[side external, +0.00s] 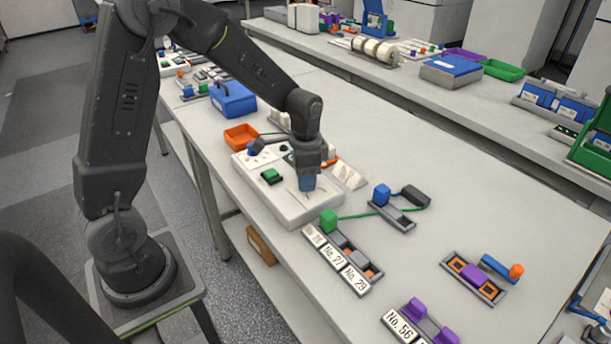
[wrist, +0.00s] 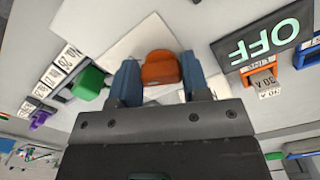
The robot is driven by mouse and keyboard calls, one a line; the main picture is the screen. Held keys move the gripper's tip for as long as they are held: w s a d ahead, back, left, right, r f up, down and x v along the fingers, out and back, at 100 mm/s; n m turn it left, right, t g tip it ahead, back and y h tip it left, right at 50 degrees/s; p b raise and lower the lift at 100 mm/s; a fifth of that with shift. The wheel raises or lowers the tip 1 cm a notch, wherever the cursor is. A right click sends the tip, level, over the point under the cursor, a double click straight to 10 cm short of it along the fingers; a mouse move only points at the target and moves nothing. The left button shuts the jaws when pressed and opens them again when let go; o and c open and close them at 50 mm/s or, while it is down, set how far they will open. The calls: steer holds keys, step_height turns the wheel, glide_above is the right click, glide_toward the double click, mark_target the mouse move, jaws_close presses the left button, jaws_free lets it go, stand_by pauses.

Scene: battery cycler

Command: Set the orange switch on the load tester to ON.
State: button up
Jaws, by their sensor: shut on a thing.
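The load tester (side external: 290,205) is a white box on the bench, with a green button (side external: 271,176) on its top. My gripper (side external: 307,183) points down over the tester's right part, its blue fingertips low at the top face. In the wrist view, the orange switch (wrist: 160,68) sits between the two blue fingertips of my gripper (wrist: 161,78). The gripper is shut on the switch. In the side view the fingers hide the switch. A dark panel with green OFF letters (wrist: 264,42) shows at the upper right of the wrist view. I cannot read the switch's setting.
An orange tray (side external: 241,137) and a blue box (side external: 233,99) stand behind the tester. A numbered rack (side external: 343,262) and a green block (side external: 328,221) with a green cable lie close in front. Bench space to the right is partly clear.

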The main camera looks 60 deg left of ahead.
steer(key=shift+w+m, duration=0.1)
steer(key=shift+m, duration=1.2)
steer(key=o, duration=0.9)
steer(key=shift+r, duration=0.15)
step_height(320, 180, up, 14)
steer(key=shift+f, duration=0.2)
steer(key=s+d+r+n+t, duration=0.1)
steer(key=s+d+n+t, duration=0.1)
steer(key=s, duration=0.4)
steer(key=s+d+r+n+t, duration=0.1)
steer(key=s+d+n, duration=0.1)
steer(key=s, duration=0.4)
steer(key=s+d+r+n+t, duration=0.1)
steer(key=s+d+n+t, duration=0.1)
steer(key=s, duration=0.4)
steer(key=shift+s+d+n+t, duration=0.15)
steer(key=shift+d+n+t, duration=0.25)
steer(key=shift+n, duration=0.5)
